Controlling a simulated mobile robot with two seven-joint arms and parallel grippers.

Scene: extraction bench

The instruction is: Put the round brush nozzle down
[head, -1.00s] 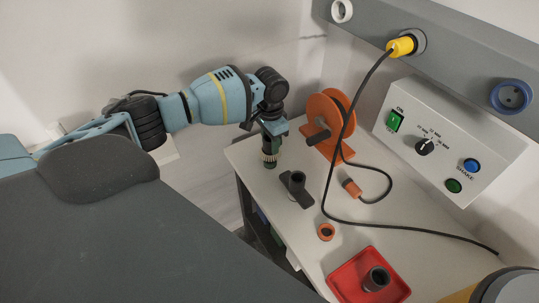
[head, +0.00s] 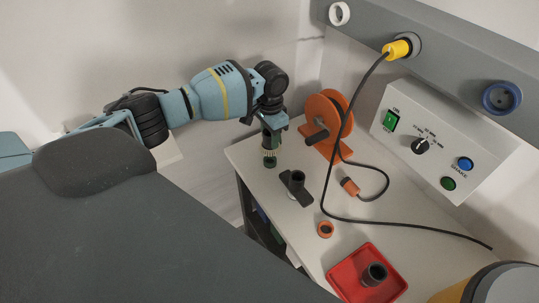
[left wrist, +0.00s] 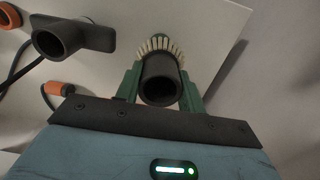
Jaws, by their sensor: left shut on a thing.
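The round brush nozzle, a dark tube with a ring of pale bristles (left wrist: 160,44), is held in my left gripper (head: 271,143). In the left wrist view the green fingers (left wrist: 160,92) close on the tube from both sides. In the head view the nozzle (head: 269,158) hangs upright at the left part of the white bench top (head: 345,232). I cannot tell whether its lower end touches the bench. My right gripper is not in view.
A black flat nozzle (head: 297,186) lies just in front of the held one. An orange cable reel (head: 322,125) stands behind it to the right. An orange ring (head: 325,229), a red tray (head: 345,279) with a dark tube, and a black cable (head: 420,228) take up the bench further right.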

